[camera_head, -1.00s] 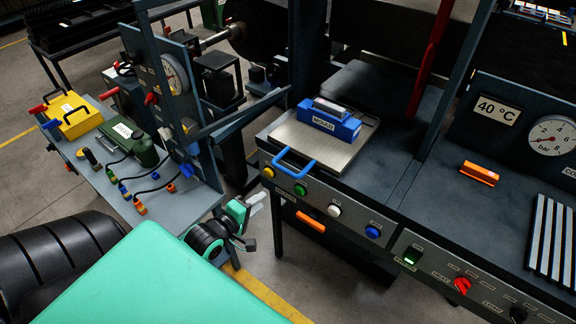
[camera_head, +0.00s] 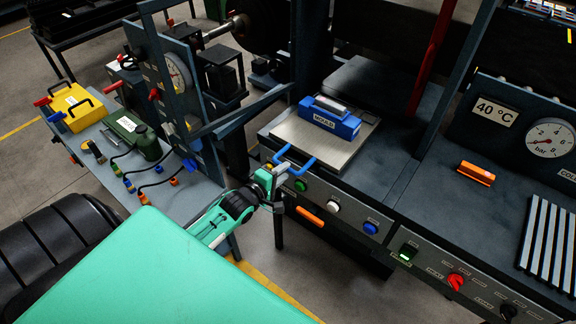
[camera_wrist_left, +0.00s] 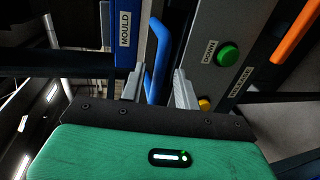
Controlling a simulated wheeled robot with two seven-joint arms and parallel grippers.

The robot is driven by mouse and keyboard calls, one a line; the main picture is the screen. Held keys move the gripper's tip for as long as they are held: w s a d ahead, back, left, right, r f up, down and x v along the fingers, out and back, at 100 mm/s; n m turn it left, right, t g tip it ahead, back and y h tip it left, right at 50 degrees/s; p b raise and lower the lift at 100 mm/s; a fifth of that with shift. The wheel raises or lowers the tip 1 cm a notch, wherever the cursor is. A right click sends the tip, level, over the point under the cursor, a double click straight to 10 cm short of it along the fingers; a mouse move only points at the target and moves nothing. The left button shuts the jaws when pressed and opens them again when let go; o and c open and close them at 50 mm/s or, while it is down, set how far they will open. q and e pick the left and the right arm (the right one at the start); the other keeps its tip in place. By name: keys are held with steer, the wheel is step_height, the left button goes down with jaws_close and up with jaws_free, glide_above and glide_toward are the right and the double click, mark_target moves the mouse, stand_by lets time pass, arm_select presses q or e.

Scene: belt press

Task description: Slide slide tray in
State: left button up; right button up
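The slide tray (camera_head: 288,132) is a flat metal plate on the press bench, with a blue loop handle (camera_head: 309,164) at its front edge. A blue block labelled MOULD (camera_head: 330,122) sits on it. My left gripper (camera_head: 279,184) is at the bench's front edge, right at the handle. In the left wrist view my left gripper (camera_wrist_left: 158,88) has its two grey fingers apart, with the blue handle (camera_wrist_left: 157,65) between them. I see a gap beside the handle, so the fingers do not look closed on it. My right gripper is not in view.
Buttons, including a green one (camera_head: 300,185), line the front panel just below the handle, near my gripper. An orange handle (camera_head: 310,216) sits lower on the front.

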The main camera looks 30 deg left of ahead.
arm_select(q)
steer(key=shift+p+x, duration=0.3)
steer(key=shift+x, duration=1.3)
steer(key=shift+c, duration=0.4)
jaws_close()
